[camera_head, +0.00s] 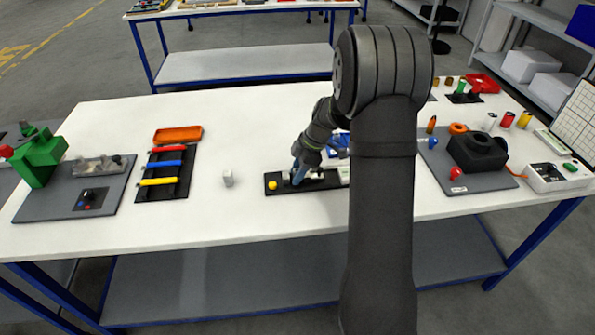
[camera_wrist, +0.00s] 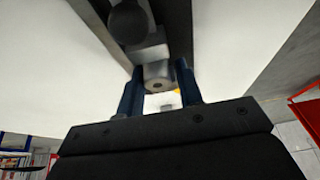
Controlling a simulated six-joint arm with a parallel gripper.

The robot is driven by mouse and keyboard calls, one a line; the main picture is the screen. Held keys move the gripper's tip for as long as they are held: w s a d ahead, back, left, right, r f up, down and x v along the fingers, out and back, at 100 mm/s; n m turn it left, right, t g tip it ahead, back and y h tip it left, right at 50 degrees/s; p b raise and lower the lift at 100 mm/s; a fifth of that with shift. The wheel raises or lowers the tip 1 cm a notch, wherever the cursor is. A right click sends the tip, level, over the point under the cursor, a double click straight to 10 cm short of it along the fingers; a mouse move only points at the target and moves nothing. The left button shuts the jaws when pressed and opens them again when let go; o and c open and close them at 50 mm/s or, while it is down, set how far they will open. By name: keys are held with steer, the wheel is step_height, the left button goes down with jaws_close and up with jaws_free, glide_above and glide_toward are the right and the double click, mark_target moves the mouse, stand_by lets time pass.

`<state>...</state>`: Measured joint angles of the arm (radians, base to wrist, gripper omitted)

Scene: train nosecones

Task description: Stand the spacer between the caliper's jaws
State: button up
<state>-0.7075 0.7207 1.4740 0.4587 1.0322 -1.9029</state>
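A small pale grey piece (camera_head: 228,178), which looks like the spacer, stands alone on the white table. To its right lies a black rail-like fixture with a yellow knob (camera_head: 272,186), which appears to be the caliper (camera_head: 326,182). My gripper (camera_head: 297,178) is down at this fixture, and my arm hides part of it. In the wrist view my two blue fingers (camera_wrist: 159,78) flank a grey round part with a hole (camera_wrist: 157,85), beside a grey block (camera_wrist: 149,54) on the dark rail. Whether the fingers press on this part is unclear. The jaw gap is not clear.
A black rack with red, blue and yellow handles (camera_head: 165,167) and an orange tray (camera_head: 178,134) are to the left. A grey mat with a green fixture (camera_head: 38,160) is farther left. A grey board with a black block (camera_head: 478,152) is right. Table around the pale piece is clear.

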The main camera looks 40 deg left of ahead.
steer(key=shift+w+a+r, duration=0.15)
steer(key=shift+a+r, duration=0.05)
steer(key=shift+w+r, duration=0.1)
steer(key=shift+r, duration=0.2)
steer(key=v, duration=1.1)
steer(key=shift+d+r, duration=0.15)
steer(key=shift+d, duration=0.1)
steer(key=x, duration=1.2)
steer(key=shift+f, duration=0.35)
steer(key=shift+r, duration=2.25)
